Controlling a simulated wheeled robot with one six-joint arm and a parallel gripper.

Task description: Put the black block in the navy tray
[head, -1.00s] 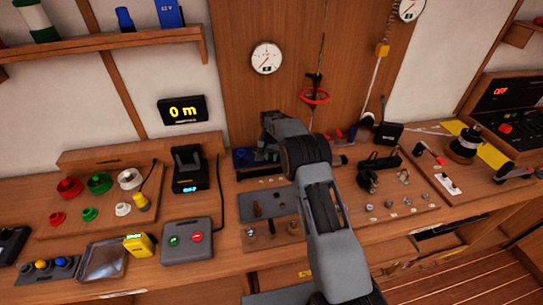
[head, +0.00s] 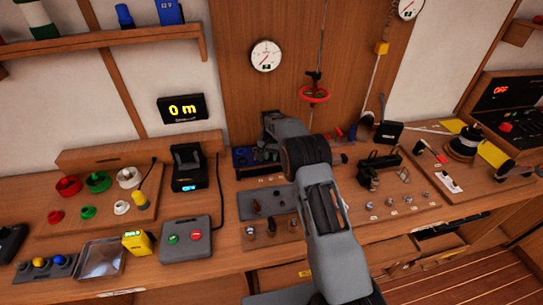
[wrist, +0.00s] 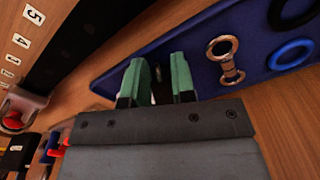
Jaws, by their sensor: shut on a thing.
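My gripper (wrist: 154,80) shows two teal fingers with a narrow gap between them in the wrist view. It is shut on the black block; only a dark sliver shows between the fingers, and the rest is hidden. The navy tray (wrist: 195,62) lies just beyond and right of the fingertips, holding a metal shackle (wrist: 226,58) and rings. In the head view, the navy tray (head: 240,160) is at the back of the bench, and my gripper (head: 266,148) is over it, partly hidden by my arm. Whether the block touches the tray cannot be told.
A grey mat with small dark items (head: 250,206) lies in front of the tray. A black charger-like device (head: 189,166) stands to its left. Black hardware on a board (head: 375,168) is to the right. A red handwheel (head: 314,95) hangs on the wall behind.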

